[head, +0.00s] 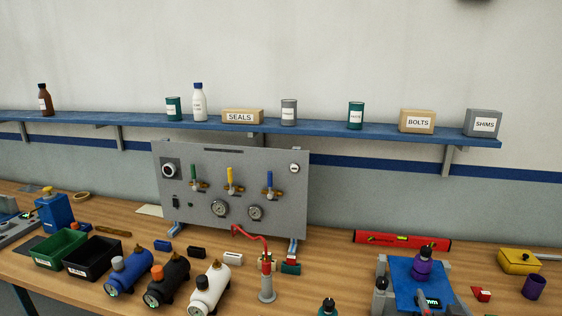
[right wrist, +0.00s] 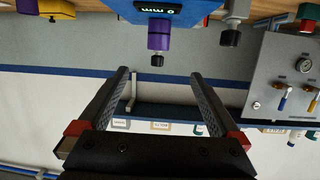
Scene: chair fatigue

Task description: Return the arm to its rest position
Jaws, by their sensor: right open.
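My right gripper (right wrist: 160,76) shows in the right wrist view with its two dark fingers spread apart and nothing between them. That view is upside down, with the bench at the top and the wall shelf beyond the fingers. A blue fixture (right wrist: 185,14) with a "0 mm" display and a purple cylinder with a black tip (right wrist: 158,38) lie past the fingertips, apart from them. In the head view I cannot make out the right gripper clearly. The blue fixture (head: 397,270) with the purple cylinder (head: 422,267) is at the lower right. My left gripper is not in view.
A grey gauge panel (head: 290,205) stands on the wooden bench (head: 340,270). Green (head: 60,262) and black bins (head: 92,270), several cylinders and a red level (head: 402,241) lie around it. A blue shelf (head: 330,128) with bottles, cans and boxes runs along the wall.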

